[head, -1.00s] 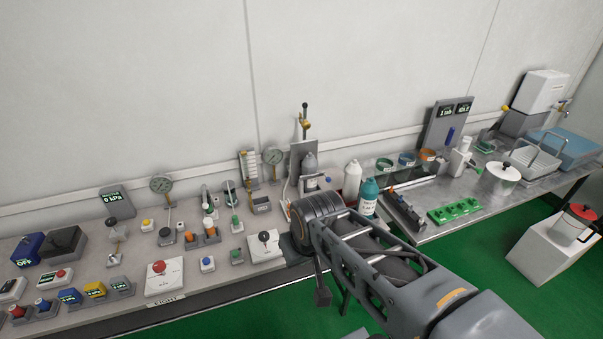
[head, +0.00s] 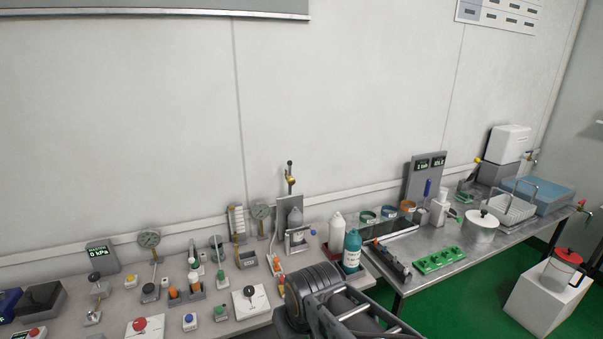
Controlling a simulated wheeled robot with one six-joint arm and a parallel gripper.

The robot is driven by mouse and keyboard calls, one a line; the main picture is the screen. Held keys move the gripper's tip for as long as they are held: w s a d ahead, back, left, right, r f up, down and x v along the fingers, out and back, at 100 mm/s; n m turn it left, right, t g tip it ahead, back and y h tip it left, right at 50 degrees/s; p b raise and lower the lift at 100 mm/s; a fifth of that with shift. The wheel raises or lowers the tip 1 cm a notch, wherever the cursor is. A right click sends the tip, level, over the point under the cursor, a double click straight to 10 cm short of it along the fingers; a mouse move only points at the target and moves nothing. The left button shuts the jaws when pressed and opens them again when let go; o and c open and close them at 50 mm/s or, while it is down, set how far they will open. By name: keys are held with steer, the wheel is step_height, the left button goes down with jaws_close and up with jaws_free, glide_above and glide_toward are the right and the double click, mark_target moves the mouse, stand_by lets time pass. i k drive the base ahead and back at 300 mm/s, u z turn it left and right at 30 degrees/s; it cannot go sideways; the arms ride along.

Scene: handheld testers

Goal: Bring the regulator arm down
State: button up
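An upright dark rod with a brass fitting (head: 290,178) stands above a grey panel (head: 287,212) at the back of the left bench. It may be the regulator arm, but I cannot tell for sure from here. It stands upright with its dark tip at the top. A grey bottle (head: 295,220) is in front of that panel. My arm comes in at the bottom middle, in front of the bench and below this panel. The fingers of my gripper do not show; only the wrist and arm links are visible.
The left bench (head: 262,318) is crowded with gauges (head: 149,239), switches and buttons. A white bottle (head: 336,233) and a teal bottle (head: 352,250) stand just beyond my wrist. A metal table (head: 400,283) to the right holds a green rack (head: 439,261) and a white pot (head: 481,227).

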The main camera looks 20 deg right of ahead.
mark_target(291, 181)
steer(key=z, duration=0.05)
steer(key=i, duration=1.05)
steer(key=u, duration=0.7)
